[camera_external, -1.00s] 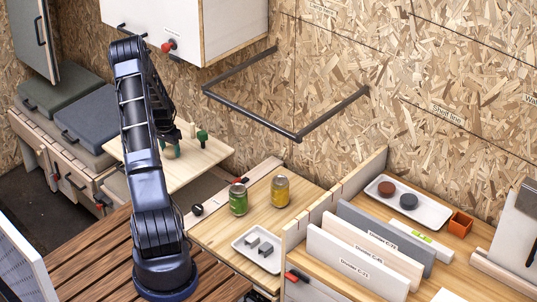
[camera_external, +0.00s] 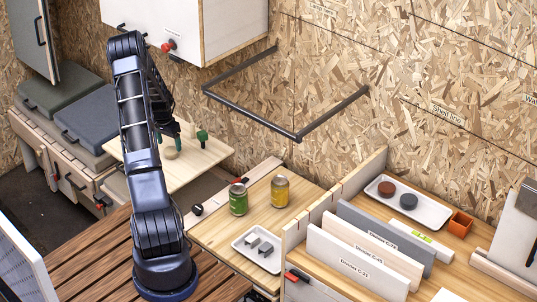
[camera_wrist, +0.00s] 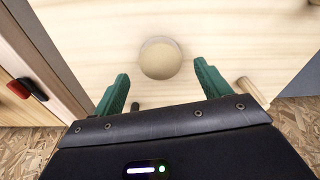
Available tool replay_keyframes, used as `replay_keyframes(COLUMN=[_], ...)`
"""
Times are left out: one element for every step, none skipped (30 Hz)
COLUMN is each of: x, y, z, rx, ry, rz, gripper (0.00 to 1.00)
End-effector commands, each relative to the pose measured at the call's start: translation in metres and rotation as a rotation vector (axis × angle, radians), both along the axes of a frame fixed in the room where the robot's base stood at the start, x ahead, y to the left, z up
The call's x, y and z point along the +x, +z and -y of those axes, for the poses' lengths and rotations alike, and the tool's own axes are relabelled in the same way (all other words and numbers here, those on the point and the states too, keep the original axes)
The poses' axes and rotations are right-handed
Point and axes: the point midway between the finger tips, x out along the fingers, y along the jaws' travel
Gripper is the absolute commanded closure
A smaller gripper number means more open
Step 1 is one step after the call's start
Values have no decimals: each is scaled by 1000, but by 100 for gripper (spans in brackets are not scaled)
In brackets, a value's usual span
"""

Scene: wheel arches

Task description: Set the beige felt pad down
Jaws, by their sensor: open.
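The beige felt pad (camera_wrist: 160,58) is a round disc lying flat on the pale wooden fold-out table in the wrist view. In the external view the pad (camera_external: 170,153) shows small, near the table's left part. My gripper (camera_wrist: 162,74) is open, with its green fingers wide apart and nothing between them. The pad shows just beyond the fingertips, roughly centred between them and apart from both. In the external view my gripper (camera_external: 176,129) is above the pad, partly hidden by my arm.
A green-topped peg (camera_external: 202,136) stands right of the pad on the pale table (camera_external: 205,158). A green can (camera_external: 238,199), a yellow can (camera_external: 280,191) and a white tray (camera_external: 248,256) are on the nearer counter. A white cabinet (camera_external: 215,30) hangs above.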

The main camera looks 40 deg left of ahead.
Motion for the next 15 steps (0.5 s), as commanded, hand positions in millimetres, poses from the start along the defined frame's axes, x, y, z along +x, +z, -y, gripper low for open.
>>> replay_keyframes(x=[-1,-2,-3,-3,-4,-5,-6,-7,-7,-8,-8,-9,-9,-9,-10], y=[12,18,26,31,37,44,49,53,59,63,67,70,73,75,78], z=[-1,-1,0,0,0,0,0,0,0,0,0,1,1,1,1], rx=[3,3,2,2,2,3,2,2,2,2,2,1,1,0,0], ry=[0,1,2,2,3,3,2,2,2,2,2,2,2,2,2], rz=[3,2,3,3,3,2,2,1,2,2,2,1,0,0,1], gripper=[24,24,24,24,24,24,24,24,24,24,24,24,24,24,24])
